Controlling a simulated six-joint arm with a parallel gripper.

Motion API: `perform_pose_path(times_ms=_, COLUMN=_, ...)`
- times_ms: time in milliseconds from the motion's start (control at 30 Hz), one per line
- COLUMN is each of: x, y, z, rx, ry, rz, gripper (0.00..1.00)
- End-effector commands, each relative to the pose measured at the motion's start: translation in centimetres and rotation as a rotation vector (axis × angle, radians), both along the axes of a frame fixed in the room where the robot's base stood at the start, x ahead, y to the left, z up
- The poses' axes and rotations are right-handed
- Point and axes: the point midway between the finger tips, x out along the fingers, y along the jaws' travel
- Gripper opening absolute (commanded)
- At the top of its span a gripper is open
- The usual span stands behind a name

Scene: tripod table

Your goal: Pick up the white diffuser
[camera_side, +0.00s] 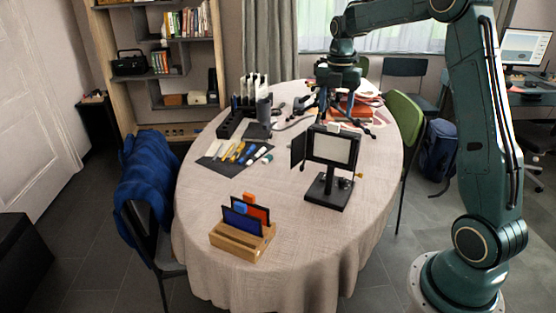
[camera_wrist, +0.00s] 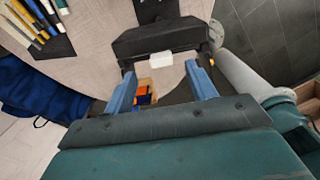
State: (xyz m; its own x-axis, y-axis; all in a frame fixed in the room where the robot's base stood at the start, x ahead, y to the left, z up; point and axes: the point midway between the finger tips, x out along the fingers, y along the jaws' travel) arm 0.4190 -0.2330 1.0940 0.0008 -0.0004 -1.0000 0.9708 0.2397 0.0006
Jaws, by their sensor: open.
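The white diffuser appears as a small white block (camera_wrist: 161,58) at the upper edge of a black light panel (camera_wrist: 155,37) in the wrist view. In the side view it is a pale sliver (camera_side: 334,126) on top of the upright light panel (camera_side: 312,144), which has a large pale front face (camera_side: 332,149). My gripper (camera_side: 323,112) points down just above the panel's top. In the wrist view its blue fingers (camera_wrist: 160,70) are open and empty, with the white block between the tips in the picture. I cannot tell the height gap.
A wooden holder (camera_side: 236,242) with blue and orange plates stands at the table's front. Several pens and tools (camera_side: 236,153) lie on a dark mat at left. A black organizer (camera_side: 232,124) stands behind them. The front right of the table is clear.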

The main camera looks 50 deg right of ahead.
Motion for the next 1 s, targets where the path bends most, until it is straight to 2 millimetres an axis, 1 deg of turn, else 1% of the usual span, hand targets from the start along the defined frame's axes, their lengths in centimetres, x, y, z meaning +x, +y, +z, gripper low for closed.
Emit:
perform_pose_path(times_ms=300, x=-0.2, y=-0.2, z=-3.3, rx=0.002, ry=0.004, rz=0.0, gripper=0.56)
perform_pose_path(times_ms=433, x=-0.1, y=-0.2, z=-4.5, rx=0.002, ry=0.004, rz=0.0, gripper=0.56)
perform_pose_path(times_ms=567, x=-0.1, y=-0.2, z=-4.9, rx=0.002, ry=0.001, rz=0.0, gripper=0.56)
perform_pose_path(times_ms=1000, x=-0.1, y=-0.2, z=-4.9, rx=0.002, ry=0.001, rz=0.0, gripper=0.56)
